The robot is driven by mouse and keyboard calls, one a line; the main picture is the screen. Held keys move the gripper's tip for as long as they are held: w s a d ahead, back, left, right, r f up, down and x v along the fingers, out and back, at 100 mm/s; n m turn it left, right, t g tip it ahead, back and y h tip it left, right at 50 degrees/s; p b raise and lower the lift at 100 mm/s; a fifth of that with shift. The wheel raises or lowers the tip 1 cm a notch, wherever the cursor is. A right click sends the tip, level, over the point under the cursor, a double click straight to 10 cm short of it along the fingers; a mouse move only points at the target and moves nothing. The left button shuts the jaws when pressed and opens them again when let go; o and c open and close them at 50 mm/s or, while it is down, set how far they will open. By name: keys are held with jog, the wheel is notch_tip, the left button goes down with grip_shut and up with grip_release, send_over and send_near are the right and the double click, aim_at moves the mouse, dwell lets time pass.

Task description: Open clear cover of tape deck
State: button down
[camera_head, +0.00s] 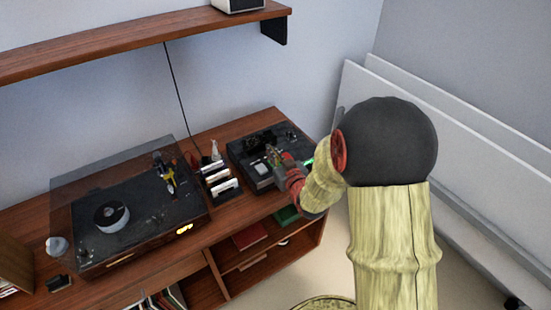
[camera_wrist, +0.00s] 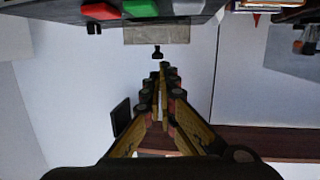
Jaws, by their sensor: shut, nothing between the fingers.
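The tape deck (camera_head: 240,150) is a dark box on the right end of the wooden cabinet. My gripper (camera_head: 273,152) is over its top, and my arm hides its right front part. In the wrist view the deck (camera_wrist: 210,8) fills the top edge, with a red, a green and a grey button. A greyish see-through panel (camera_wrist: 157,35), which looks like the clear cover, juts from the deck towards my fingers; its exact angle is unclear. My gripper (camera_wrist: 162,68) is shut and empty, its tips apart from the panel in the picture. A small black knob (camera_wrist: 157,52) shows between them.
A turntable (camera_head: 120,215) under a see-through lid stands on the left of the cabinet. Small white-topped items (camera_head: 222,185) stand close to the deck's left side. A wall shelf (camera_head: 130,40) runs above. White panels (camera_head: 460,140) lean on the right wall.

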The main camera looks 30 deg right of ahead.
aim_at(259, 134)
jog(key=b+x, duration=0.2)
jog(key=x, duration=0.7)
jog(key=shift+s, duration=0.1)
jog(key=shift+r, duration=0.1)
jog(key=shift+w+r+p, duration=0.2)
jog(key=shift+r+p, duration=0.05)
jog(key=shift+p, duration=0.3)
jog(key=shift+g, duration=0.3)
